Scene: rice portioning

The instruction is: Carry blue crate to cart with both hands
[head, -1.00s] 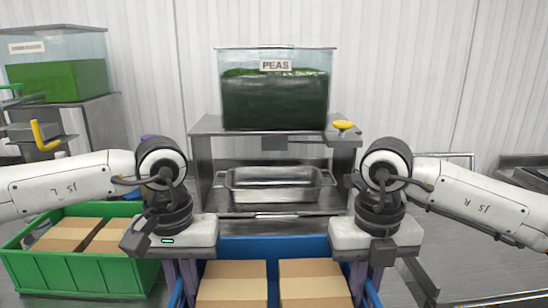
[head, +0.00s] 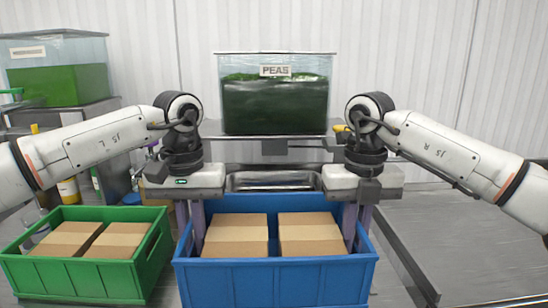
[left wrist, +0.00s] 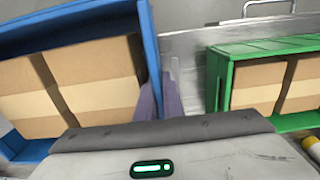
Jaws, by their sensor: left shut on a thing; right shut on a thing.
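The blue crate (head: 275,284) is at the front centre of the head view, level, with two brown cardboard boxes (head: 235,236) side by side in it. My left gripper (head: 197,228) is shut on the crate's left side wall, its purple fingers astride the wall. My right gripper (head: 350,222) is shut on the right side wall in the same way. In the left wrist view the blue crate (left wrist: 149,50) is at the left, with my left fingers (left wrist: 158,100) at its wall. I cannot tell which surface is the cart.
A green crate (head: 80,278) with two boxes stands close left of the blue crate. Behind is a stand with a clear bin of peas (head: 275,95) and a metal tray (head: 272,181) below. A bare grey metal surface (head: 465,235) lies to the right.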

